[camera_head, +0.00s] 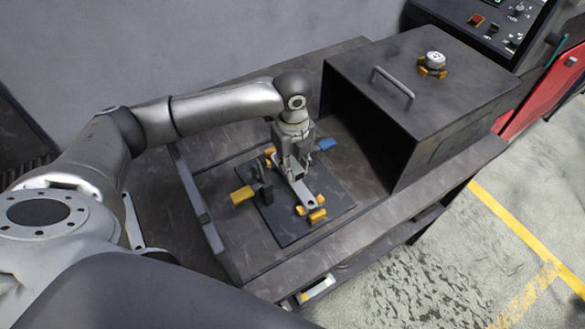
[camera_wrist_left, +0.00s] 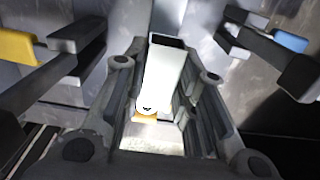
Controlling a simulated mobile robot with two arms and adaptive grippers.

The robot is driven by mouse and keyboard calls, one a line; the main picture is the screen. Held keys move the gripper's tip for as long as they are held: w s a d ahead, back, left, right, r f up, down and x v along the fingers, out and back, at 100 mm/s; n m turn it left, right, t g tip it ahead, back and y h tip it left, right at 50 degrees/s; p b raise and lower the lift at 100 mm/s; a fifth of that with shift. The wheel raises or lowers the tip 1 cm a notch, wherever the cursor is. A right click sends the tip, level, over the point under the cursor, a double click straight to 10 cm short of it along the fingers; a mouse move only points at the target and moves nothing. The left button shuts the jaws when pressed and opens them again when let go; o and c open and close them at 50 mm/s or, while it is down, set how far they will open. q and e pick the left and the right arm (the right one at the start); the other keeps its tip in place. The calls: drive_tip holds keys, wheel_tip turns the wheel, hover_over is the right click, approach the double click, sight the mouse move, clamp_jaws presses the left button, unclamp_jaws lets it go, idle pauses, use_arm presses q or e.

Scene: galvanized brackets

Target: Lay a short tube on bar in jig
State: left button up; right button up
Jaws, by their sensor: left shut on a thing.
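My left gripper (camera_head: 296,157) reaches down over the jig, a dark plate (camera_head: 331,204) on the workbench. It is shut on a short tube (camera_wrist_left: 164,75), a pale square tube with a dark open end that lies between the fingers in the left wrist view. In the head view the tube is mostly hidden by the fingers. A light metal bar (camera_head: 303,191) lies in the jig below the gripper and runs toward the front right. I cannot tell whether the tube touches the bar. My right gripper does not show.
Yellow-handled clamps (camera_head: 242,195) and a blue-handled one (camera_head: 326,144) stand around the bar, close to the gripper. A dark open-fronted box (camera_head: 420,100) with a handle stands right of the jig. A raised rail (camera_head: 196,200) borders the left. The bench front is clear.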

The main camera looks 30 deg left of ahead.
sight(293, 166)
use_arm(q)
wheel_tip(293, 166, down, 2)
drive_tip(key=shift+s+f+p, duration=0.1)
drive_tip(key=shift+p, duration=0.2)
drive_tip(key=shift+f, duration=0.15)
drive_tip(key=o, duration=1)
drive_tip(key=shift+f, duration=0.1)
drive_tip(key=shift+o, duration=0.2)
wheel_tip(293, 166, up, 12)
drive_tip(key=shift+r+b, duration=0.15)
drive_tip(key=shift+b, duration=0.9)
